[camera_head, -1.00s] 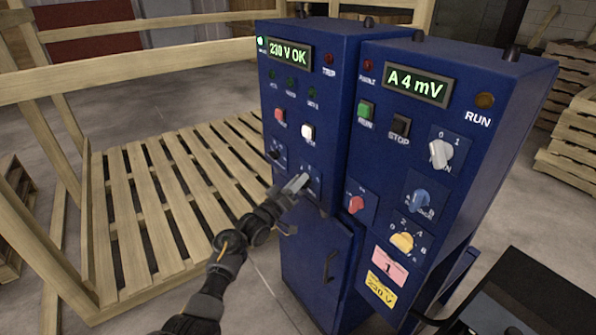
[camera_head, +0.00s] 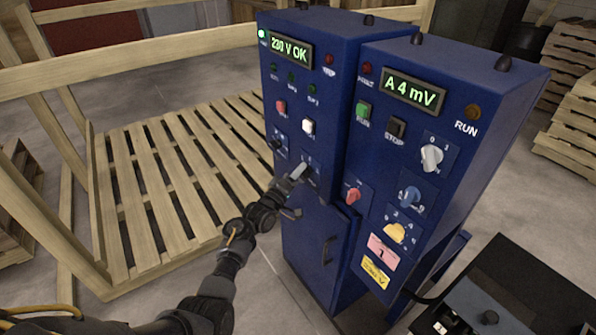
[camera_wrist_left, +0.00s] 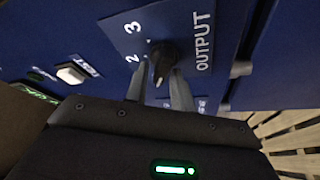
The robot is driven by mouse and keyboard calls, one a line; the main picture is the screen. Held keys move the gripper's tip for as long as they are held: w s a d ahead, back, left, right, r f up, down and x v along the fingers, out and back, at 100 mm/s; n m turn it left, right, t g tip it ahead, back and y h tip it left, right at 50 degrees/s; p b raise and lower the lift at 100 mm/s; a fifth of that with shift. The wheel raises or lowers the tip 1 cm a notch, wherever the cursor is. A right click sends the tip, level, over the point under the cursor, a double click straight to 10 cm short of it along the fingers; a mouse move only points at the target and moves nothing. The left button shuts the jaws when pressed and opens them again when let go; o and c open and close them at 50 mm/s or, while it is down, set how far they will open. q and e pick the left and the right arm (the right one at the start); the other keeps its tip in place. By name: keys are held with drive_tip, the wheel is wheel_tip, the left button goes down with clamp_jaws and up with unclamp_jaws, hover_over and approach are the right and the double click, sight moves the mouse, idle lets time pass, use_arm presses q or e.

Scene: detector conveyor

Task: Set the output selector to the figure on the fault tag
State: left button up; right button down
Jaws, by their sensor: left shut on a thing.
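The output selector is a small black knob (camera_wrist_left: 161,60) on a blue plate marked OUTPUT, with the figures 2 and 3 visible in the left wrist view. My left gripper (camera_wrist_left: 157,88) has one finger on each side of the knob and is shut on it. The fingers hide part of the plate, and I cannot read the set figure. In the head view my left gripper (camera_head: 299,171) reaches the lower front of the left blue cabinet (camera_head: 312,225). A pink tag (camera_head: 382,252) with the figure 1 is on the right cabinet (camera_head: 470,110).
The left display (camera_head: 291,49) reads 230 V OK; the right display (camera_head: 414,91) reads A 4 mV. A red knob (camera_head: 352,195), a blue knob (camera_head: 410,197) and a yellow tag (camera_head: 375,274) are nearby. A wooden pallet structure (camera_head: 165,200) stands left.

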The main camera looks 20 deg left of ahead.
use_arm(q)
drive_tip(key=o, duration=0.7)
drive_tip(key=shift+s+f, duration=0.1)
drive_tip(key=b+v, duration=0.1)
drive_tip(key=v, duration=0.9)
drive_tip(key=shift+s+b, duration=0.3)
drive_tip(key=shift+b, duration=0.05)
